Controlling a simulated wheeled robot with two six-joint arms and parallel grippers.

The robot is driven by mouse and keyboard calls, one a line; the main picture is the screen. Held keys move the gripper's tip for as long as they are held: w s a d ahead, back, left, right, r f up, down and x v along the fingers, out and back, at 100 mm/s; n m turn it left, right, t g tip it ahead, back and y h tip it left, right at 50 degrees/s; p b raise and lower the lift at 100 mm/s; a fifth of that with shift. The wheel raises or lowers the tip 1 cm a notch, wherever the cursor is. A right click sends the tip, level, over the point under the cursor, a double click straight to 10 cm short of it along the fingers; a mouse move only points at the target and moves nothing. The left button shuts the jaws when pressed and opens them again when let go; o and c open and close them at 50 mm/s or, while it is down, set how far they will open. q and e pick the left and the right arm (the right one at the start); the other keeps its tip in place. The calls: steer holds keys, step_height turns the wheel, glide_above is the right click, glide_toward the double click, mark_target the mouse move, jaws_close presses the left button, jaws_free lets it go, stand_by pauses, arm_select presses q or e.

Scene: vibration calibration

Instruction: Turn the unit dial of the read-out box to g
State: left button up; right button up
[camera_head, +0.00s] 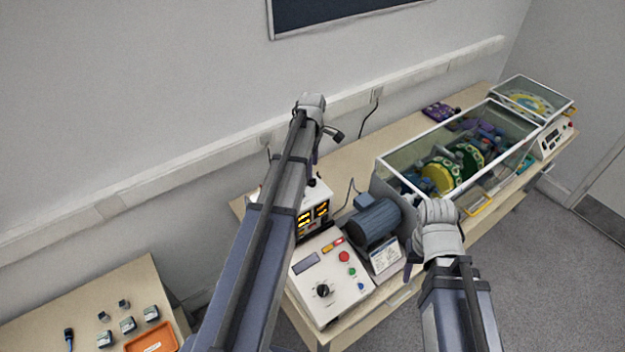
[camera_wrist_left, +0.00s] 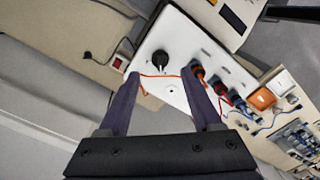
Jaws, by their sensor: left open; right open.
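The read-out box (camera_head: 313,215), white with lit orange digits, stands on the bench, partly hidden behind my left arm. In the left wrist view a white panel (camera_wrist_left: 176,32) carries a black dial (camera_wrist_left: 157,60), which seems to be the unit dial. Its setting and labels are too small to read. My left gripper (camera_head: 315,160) is mostly hidden by its own arm in the head view. In the left wrist view my left gripper (camera_wrist_left: 160,76) is open and empty, its fingers apart on either side below the dial. My right gripper (camera_head: 410,262) is open, beside the motor.
A white control box (camera_head: 308,263) with a black knob and coloured buttons stands in front. A blue-grey motor (camera_head: 375,220) and a glass-covered rig (camera_head: 480,130) stand to the right. An orange cable (camera_wrist_left: 160,76) crosses the panel near plugged connectors. An orange tray (camera_head: 152,340) lies lower left.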

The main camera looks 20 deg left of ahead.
mark_target(312, 181)
arm_select(q)
step_height(312, 181, down, 5)
steer(key=b, duration=0.4)
steer(key=shift+f, duration=0.15)
steer(key=shift+c, duration=0.3)
jaws_close()
